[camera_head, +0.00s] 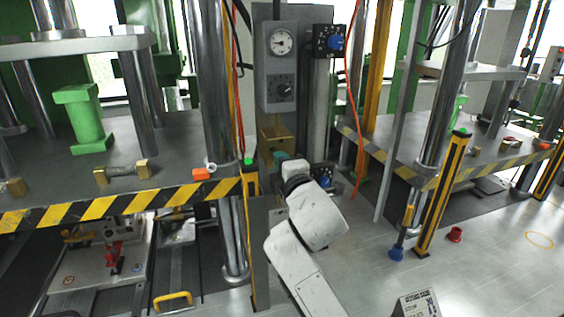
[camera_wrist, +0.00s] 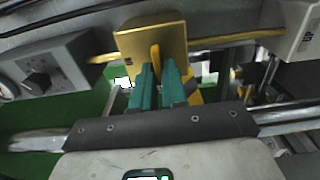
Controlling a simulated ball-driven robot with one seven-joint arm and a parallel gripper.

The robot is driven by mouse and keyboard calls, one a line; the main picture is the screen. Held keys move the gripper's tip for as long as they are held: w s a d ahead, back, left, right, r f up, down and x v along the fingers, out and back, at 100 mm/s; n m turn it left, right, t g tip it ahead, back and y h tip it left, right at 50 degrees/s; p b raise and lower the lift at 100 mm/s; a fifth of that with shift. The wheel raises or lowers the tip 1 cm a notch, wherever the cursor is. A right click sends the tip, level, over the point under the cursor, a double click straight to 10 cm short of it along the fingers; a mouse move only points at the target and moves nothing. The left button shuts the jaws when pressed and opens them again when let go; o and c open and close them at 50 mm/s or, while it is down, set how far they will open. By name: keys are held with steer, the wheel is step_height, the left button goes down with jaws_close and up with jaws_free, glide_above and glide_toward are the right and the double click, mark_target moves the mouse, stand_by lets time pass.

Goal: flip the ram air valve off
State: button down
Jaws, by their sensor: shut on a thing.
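In the wrist view a brass-coloured block (camera_wrist: 137,40) has a yellow lever (camera_wrist: 155,54) at its middle; I take these as the ram air valve. The teal fingers of my gripper (camera_wrist: 160,68) are shut on the lever, whose end shows between and beyond the fingertips. In the head view the brass block (camera_head: 270,135) sits below the grey gauge panel, with my gripper (camera_head: 282,158) just under it. My white arm hides most of the gripper there, and I cannot make out the lever in that view.
The grey panel (camera_head: 273,88) carries a gauge and a black knob; the panel also shows in the wrist view (camera_wrist: 62,62). A blue knob (camera_head: 336,43) is right of it. Striped press tables (camera_head: 90,206) flank my arm. An orange hose (camera_head: 352,110) hangs at right.

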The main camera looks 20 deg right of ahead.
steer(key=shift+a, duration=0.1)
steer(key=c, duration=1.2)
jaws_free()
steer(key=shift+s, duration=0.1)
steer(key=s+b, duration=0.1)
steer(key=s, duration=0.9)
steer(key=shift+s+f+b, duration=0.1)
steer(key=shift+s+b, duration=0.25)
steer(key=shift+b, duration=0.05)
